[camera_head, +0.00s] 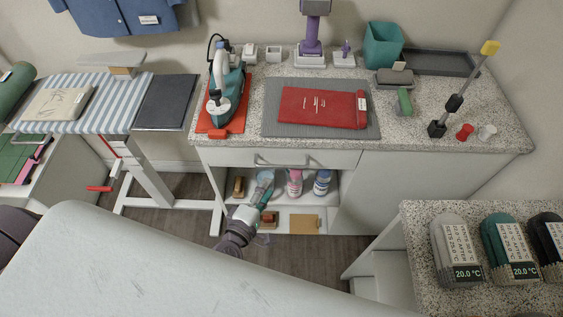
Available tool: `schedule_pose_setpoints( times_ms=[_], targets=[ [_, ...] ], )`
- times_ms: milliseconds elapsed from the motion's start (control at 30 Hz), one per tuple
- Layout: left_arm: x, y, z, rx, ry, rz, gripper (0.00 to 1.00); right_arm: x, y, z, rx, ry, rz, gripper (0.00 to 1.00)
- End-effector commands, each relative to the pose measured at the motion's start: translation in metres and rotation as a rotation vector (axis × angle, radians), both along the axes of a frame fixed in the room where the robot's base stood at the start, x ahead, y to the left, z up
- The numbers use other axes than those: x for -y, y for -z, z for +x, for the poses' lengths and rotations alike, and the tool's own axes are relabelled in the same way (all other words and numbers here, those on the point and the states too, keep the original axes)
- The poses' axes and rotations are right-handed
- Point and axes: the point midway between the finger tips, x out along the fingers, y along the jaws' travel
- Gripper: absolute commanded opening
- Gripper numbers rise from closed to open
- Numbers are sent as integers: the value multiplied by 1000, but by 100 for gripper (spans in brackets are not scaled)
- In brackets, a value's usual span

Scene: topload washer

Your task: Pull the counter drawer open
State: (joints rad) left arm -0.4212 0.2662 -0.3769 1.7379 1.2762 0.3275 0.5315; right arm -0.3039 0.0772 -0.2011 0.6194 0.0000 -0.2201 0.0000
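The counter drawer (225,158) is a pale front under the speckled counter's front edge. It looks closed, flush with the cabinet. Its grey bar handle (283,164) runs across the middle of the front. My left gripper (266,192) is below the handle and a little to its left, in front of the open shelves. It appears apart from the handle. Its fingers are small and overlap the shelf items, so their opening is unclear. My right gripper does not show.
Bottles (295,183) and a brush (239,187) stand on the shelf under the drawer. An iron (226,95) and a red folded cloth (322,107) are on the counter (425,130). A striped ironing board (110,105) stands left. A speckled side counter (425,208) is front right.

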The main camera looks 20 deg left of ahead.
Motion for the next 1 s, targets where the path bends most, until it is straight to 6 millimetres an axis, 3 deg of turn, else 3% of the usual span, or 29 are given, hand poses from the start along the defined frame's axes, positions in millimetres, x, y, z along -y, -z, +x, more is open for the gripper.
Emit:
schedule_pose_setpoints(
  times_ms=[200, 400, 600, 900, 1000],
  targets=[
    [6, 7, 49, 2, 2, 2, 37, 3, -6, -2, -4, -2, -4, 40],
    [10, 15, 82, 2, 3, 3, 37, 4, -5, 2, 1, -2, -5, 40],
    [12, 19, 97, -1, 3, 3, 37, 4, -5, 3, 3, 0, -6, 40],
    [12, 19, 99, -1, 3, 3, 37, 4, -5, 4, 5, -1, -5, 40],
    [12, 19, 99, -1, 3, 3, 22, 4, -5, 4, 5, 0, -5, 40]
  ],
)
